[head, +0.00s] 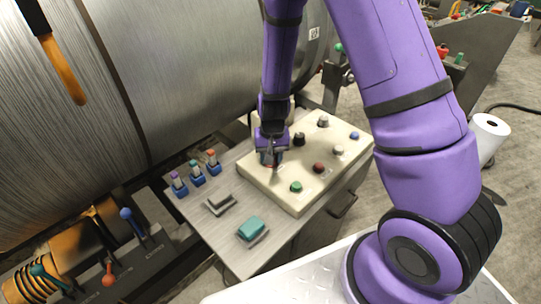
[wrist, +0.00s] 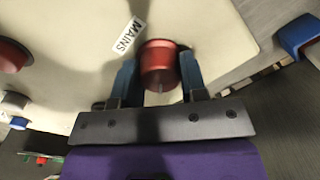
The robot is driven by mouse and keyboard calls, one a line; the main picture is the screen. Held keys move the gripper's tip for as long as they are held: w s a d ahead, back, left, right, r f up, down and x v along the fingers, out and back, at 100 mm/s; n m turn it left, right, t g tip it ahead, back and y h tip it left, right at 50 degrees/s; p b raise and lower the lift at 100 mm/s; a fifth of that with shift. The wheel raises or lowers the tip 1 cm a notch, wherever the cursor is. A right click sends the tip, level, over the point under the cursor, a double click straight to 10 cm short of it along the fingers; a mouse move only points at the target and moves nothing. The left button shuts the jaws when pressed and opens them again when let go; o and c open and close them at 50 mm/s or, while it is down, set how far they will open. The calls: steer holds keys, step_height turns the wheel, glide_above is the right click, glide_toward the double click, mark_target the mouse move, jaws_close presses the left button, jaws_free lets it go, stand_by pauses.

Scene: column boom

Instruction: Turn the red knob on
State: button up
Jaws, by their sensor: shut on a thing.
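The red knob (wrist: 158,62) sits on a cream control panel (wrist: 215,30) beside a white label (wrist: 127,36) reading MAINS. My gripper (wrist: 159,78) has its two blue fingers shut on the knob's sides. A small pale line shows on the knob's near edge. In the head view my gripper (head: 270,159) reaches down at the left part of the panel (head: 335,145), and it mostly hides the knob there. A darker red knob (head: 318,167) stands apart to the right; a red knob also shows at the left in the wrist view (wrist: 12,55).
A green knob (head: 296,187), a blue knob (head: 354,135) and several grey or black knobs share the panel. Blue-based switches (head: 196,172) and a teal rocker (head: 251,228) lie left and front on the metal desk. A large metal cylinder (head: 190,60) stands behind.

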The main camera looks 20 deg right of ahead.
steer(key=m, duration=0.4)
steer(key=shift+m, duration=0.3)
steer(key=shift+s+m, duration=0.1)
steer(key=shift+m, duration=1.8)
steer(key=o, duration=0.9)
steer(key=r, duration=1)
steer(key=shift+s+d+r, duration=0.15)
steer(key=shift+d+r, duration=0.05)
steer(key=shift+r, duration=0.2)
